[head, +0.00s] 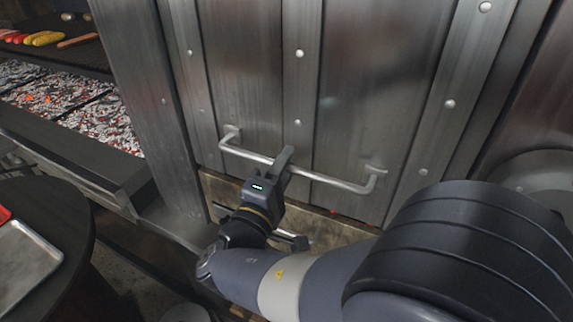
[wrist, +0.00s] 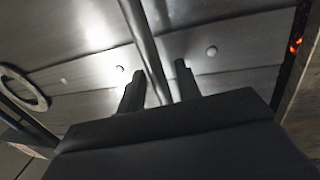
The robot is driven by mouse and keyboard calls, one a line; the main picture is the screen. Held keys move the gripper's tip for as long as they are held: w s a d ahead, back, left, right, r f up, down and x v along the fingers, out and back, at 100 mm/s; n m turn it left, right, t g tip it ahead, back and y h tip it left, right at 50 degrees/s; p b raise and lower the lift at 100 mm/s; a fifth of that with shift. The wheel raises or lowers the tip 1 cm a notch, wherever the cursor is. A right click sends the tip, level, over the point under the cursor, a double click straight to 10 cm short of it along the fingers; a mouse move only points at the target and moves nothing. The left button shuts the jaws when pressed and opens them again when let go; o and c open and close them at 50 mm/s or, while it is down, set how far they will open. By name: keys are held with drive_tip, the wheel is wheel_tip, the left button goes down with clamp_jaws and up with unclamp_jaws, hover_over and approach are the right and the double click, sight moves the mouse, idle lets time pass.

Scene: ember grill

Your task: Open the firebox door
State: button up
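The firebox door (head: 370,110) is a tall panel of grey metal with riveted strips, and it looks shut. A silver bar handle (head: 335,183) runs across its lower part, bent in to the door at both ends. My gripper (head: 281,162) is at the middle of this handle. In the wrist view the handle (wrist: 143,35) passes between the two fingers of my gripper (wrist: 160,85). A gap shows between the bar and each finger, so the gripper is open around it. In the head view, part of the handle is hidden behind the gripper.
A grill with glowing coals (head: 75,100) and food on a grate (head: 50,50) is at the left. A dark round table (head: 70,215) with a metal tray (head: 25,262) stands at lower left. Small red glows (head: 345,215) show along the ledge below the door.

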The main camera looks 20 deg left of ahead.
drive_tip(key=shift+c, duration=0.3)
clamp_jaws()
wheel_tip(320, 180, up, 40)
drive_tip(key=p, duration=1.4)
drive_tip(key=shift+f, duration=0.2)
drive_tip(key=shift+o, duration=0.3)
unclamp_jaws()
drive_tip(key=shift+f, duration=0.2)
drive_tip(key=shift+s, duration=0.1)
